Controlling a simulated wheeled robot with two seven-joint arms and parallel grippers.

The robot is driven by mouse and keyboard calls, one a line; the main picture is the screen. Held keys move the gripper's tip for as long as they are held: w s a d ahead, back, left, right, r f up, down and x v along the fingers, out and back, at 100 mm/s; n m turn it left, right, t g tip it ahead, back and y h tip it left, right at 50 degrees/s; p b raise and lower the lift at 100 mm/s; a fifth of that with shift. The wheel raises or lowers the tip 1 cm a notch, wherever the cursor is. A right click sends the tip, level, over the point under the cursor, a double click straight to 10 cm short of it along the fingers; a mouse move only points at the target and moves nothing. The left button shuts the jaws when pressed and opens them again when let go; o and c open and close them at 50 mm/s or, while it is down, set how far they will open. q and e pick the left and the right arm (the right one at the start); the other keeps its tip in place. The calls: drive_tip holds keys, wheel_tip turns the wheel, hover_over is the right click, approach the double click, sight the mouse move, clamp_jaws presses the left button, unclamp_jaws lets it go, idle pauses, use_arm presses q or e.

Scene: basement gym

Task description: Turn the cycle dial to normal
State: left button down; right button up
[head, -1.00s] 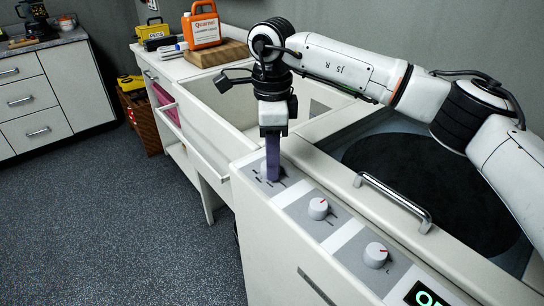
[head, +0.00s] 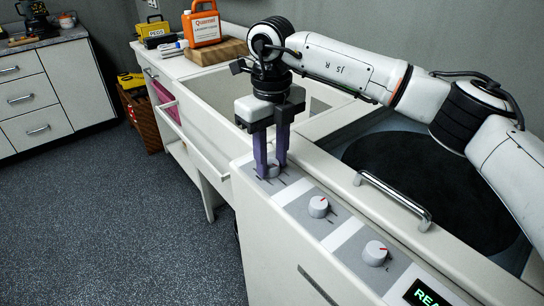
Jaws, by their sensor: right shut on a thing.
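The machine's control panel (head: 292,193) carries a row of three dials. My right gripper (head: 270,170) points down at the far-left dial (head: 272,171), with its two purple fingers shut on either side of it. The fingers hide much of this dial, so its pointer cannot be read. The middle dial (head: 318,207) and the near dial (head: 375,253) are pale grey with red pointer marks, and both are free. The panel's labels are too small to read, so I cannot tell the cycle dial by name. My left gripper is not in view.
A lit display (head: 428,294) at the panel's near end shows green letters starting "REA". A metal handle (head: 394,200) crosses the lid beside the dials. A white counter with a sink (head: 225,95) and an orange jug (head: 202,24) stands behind.

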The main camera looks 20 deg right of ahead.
sight(271, 164)
drive_tip(key=shift+r+m, duration=0.1)
drive_tip(key=shift+m, duration=1.3)
drive_tip(key=o, duration=1)
drive_tip(key=shift+o, duration=0.2)
wheel_tip(271, 164, up, 10)
drive_tip(key=shift+r, duration=0.15)
